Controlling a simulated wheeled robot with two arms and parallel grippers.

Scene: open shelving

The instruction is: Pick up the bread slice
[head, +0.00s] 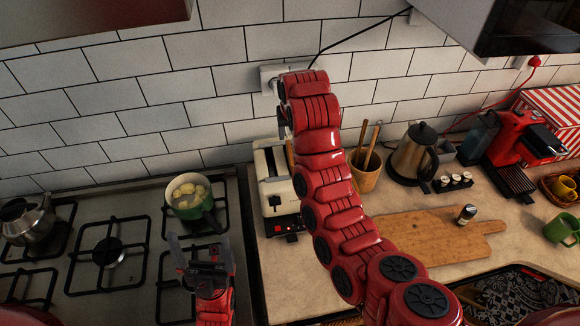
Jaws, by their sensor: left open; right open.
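I cannot make out a bread slice in the head view. A cream toaster (273,190) with a dark front base stands on the counter just right of the stove, and my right arm covers its right side. Its slots are too small and shaded to tell whether bread is in them. My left gripper (198,249) is open and empty above the front right of the stove, nearer to me than the toaster. My red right arm rises from the lower right and bends over beside the toaster near the wall.
A green pot (191,198) with food and a kettle (28,222) stand on the stove (75,290). Right of my arm are a utensil cup (365,172), a steel kettle (413,155), a wooden board (425,238) with a small jar (466,214), and a red coffee machine (515,140).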

